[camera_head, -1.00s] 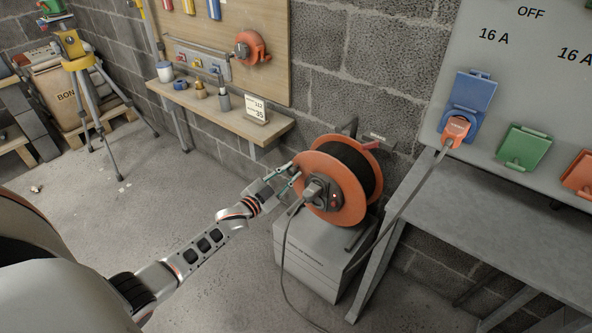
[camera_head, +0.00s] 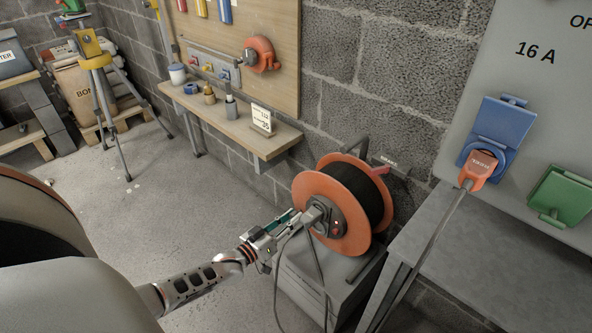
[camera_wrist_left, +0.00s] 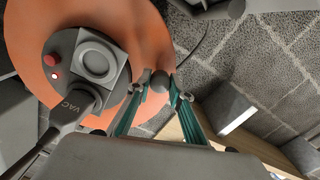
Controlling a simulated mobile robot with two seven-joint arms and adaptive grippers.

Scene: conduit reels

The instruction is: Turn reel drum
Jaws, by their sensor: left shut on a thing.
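The reel drum (camera_head: 321,189) is orange with dark cable (camera_head: 364,184) wound between its flanges. It stands upright on a grey box near the wall. My left gripper (camera_head: 300,217) is at the drum's lower left face. In the left wrist view the gripper (camera_wrist_left: 161,92) has its teal fingers on both sides of a dark rounded knob (camera_wrist_left: 160,80), shut on it in front of the orange flange (camera_wrist_left: 130,25). My right gripper is not in view.
The grey cord (camera_head: 277,285) hangs from the hub past my left wrist. A grey bench (camera_head: 440,235) stands close on the right, below a blue socket (camera_head: 497,135) with an orange plug (camera_head: 480,167). A wooden shelf (camera_head: 230,128) is behind.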

